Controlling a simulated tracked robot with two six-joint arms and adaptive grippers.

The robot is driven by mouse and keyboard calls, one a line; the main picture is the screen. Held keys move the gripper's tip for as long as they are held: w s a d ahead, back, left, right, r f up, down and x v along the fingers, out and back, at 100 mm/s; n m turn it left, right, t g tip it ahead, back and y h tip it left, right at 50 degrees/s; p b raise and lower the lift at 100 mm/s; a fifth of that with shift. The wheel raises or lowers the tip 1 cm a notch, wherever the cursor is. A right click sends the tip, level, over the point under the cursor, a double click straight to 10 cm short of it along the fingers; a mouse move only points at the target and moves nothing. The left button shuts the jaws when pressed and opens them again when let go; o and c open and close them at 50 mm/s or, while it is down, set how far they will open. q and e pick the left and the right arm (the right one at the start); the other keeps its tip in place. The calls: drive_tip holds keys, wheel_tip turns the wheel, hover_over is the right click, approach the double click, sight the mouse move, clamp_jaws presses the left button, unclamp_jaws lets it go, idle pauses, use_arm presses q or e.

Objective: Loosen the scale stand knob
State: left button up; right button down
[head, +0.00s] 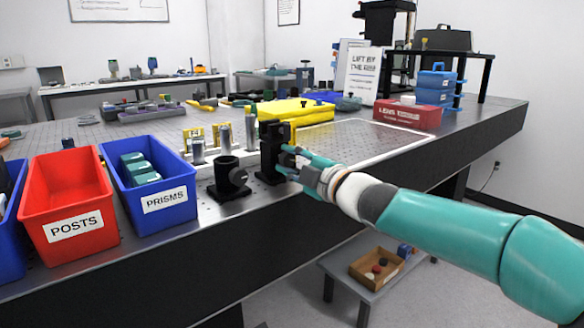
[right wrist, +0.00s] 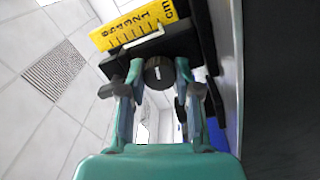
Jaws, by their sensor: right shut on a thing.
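The black scale stand (head: 268,148) stands upright near the front edge of the optical table. In the right wrist view its yellow scale (right wrist: 138,25), marked in cm, sits at the top of the black body. The round dark knob (right wrist: 158,73) has a pale line across its face. My right gripper (head: 286,160) reaches the stand from the right. In the right wrist view its two fingers (right wrist: 158,84) are closed on the sides of the knob. The knob is hidden by the fingers in the head view. My left gripper is not in view.
A black post holder (head: 229,181) stands just left of the stand. Blue PRISMS bin (head: 165,205) and red POSTS bin (head: 70,205) are along the front edge at left. A yellow case (head: 290,111) lies behind. The framed breadboard area (head: 365,142) is mostly clear.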

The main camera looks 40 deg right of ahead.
drive_tip(key=shift+a+f+n, duration=0.1)
drive_tip(key=shift+f+n, duration=0.2)
drive_tip(key=shift+n, duration=0.6)
drive_tip(key=c, duration=0.8)
unclamp_jaws()
drive_tip(key=shift+r, duration=0.1)
drive_tip(key=shift+r, duration=0.1)
drive_tip(key=shift+s, duration=0.6)
drive_tip(key=s, duration=0.6)
drive_tip(key=shift+s+d+f, duration=0.25)
drive_tip(key=shift+s+d, duration=0.05)
drive_tip(key=shift+s, duration=0.1)
